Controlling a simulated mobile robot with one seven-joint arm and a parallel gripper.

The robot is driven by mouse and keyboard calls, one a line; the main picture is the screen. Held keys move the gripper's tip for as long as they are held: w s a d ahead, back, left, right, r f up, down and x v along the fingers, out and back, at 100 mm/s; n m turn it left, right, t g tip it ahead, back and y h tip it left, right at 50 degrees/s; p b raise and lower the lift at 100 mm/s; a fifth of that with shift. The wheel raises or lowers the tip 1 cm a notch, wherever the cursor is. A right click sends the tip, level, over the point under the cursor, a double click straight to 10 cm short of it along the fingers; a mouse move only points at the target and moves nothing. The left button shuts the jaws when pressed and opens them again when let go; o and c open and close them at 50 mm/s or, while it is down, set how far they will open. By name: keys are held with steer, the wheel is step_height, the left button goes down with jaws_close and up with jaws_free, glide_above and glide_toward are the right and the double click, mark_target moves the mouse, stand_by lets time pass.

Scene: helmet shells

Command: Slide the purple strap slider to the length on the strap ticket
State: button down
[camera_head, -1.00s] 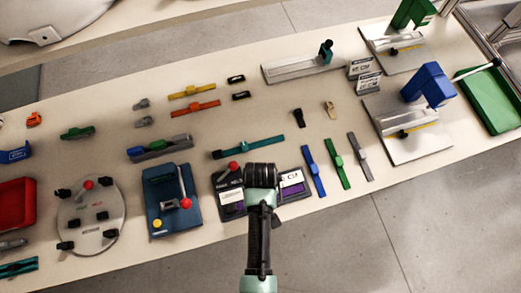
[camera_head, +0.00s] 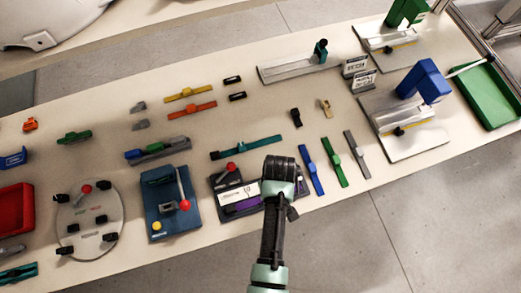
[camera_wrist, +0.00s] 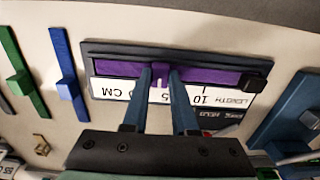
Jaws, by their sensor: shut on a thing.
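The purple strap slider (camera_wrist: 160,84) sits between my gripper's fingertips (camera_wrist: 160,74) in the wrist view, and the gripper is shut on it. The purple strap (camera_wrist: 210,76) runs along a dark length gauge (camera_wrist: 170,48) with a white scale (camera_wrist: 112,88) marked LENGTH, 10 and 0 CM. The fingers hide the middle of the scale. In the head view my gripper (camera_head: 279,168) covers the right part of the gauge (camera_head: 217,190), and the slider is hidden. Two small printed tickets, one behind (camera_head: 354,66) and one in front (camera_head: 364,80), stand at the back right; I cannot read their numbers surely.
A blue clamp fixture with a red-knobbed lever (camera_head: 165,225) stands left of the gauge. Blue (camera_head: 313,171), green (camera_head: 335,164) and grey (camera_head: 357,155) straps lie to its right. A teal strap (camera_head: 250,147) lies behind it. The table's front edge is close.

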steer(key=d, duration=0.1)
steer(key=w+d, duration=0.1)
steer(key=d, duration=0.1)
steer(key=shift+d, duration=0.1)
steer(key=c, duration=0.7)
jaws_free()
step_height(320, 180, up, 13)
stand_by(0.4)
